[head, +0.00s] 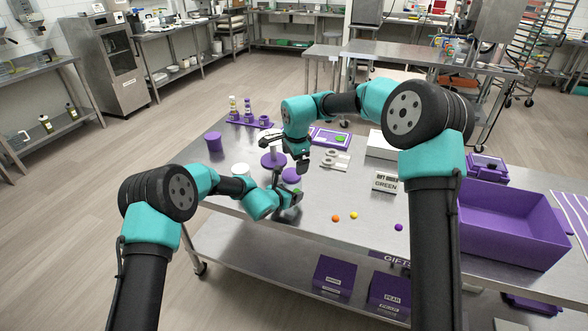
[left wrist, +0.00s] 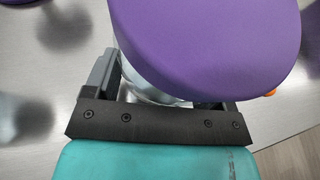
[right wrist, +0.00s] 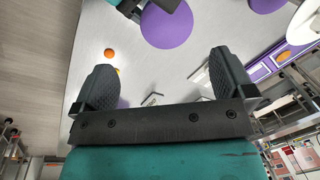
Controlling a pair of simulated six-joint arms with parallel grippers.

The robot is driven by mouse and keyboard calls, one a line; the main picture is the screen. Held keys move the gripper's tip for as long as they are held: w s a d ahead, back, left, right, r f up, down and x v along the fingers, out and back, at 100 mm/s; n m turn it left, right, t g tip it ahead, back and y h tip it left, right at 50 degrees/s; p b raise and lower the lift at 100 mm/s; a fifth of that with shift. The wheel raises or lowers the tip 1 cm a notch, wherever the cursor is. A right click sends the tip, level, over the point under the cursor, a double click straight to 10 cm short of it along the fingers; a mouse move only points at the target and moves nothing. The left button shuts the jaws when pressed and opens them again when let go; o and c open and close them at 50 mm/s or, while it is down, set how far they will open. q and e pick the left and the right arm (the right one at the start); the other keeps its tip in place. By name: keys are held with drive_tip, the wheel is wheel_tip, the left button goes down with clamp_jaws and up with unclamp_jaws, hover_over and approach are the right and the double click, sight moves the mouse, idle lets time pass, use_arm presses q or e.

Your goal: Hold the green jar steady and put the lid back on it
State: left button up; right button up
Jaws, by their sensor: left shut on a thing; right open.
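My left gripper (head: 292,198) is shut on a clear glass jar (left wrist: 150,88), low over the steel table. A wide purple lid (left wrist: 205,40) covers the top of the jar in the left wrist view and hides most of it. The lid also shows in the head view (head: 291,175) and the right wrist view (right wrist: 167,24). I cannot tell whether it is seated or only resting, and the jar's contents are hidden. My right gripper (right wrist: 164,75) is open and empty. In the head view my right gripper (head: 303,165) is above and near the lid.
Orange (head: 335,218), yellow (head: 354,215) and purple (head: 399,227) balls lie on the table. A "GREEN" order card (head: 386,182) stands right of the grippers. A purple bin (head: 510,222) is at the right. A purple disc with a pale post (head: 272,160) stands close behind.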

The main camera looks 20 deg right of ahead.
drive_tip(key=shift+s+r, duration=0.15)
drive_tip(key=shift+r, duration=0.7)
drive_tip(key=shift+s+r, duration=0.1)
drive_tip(key=shift+r, duration=0.75)
use_arm(q)
drive_tip(key=o, duration=1.7)
drive_tip(key=v, duration=1.7)
drive_tip(key=shift+s+a+r, duration=0.1)
drive_tip(key=shift+a+r, duration=0.05)
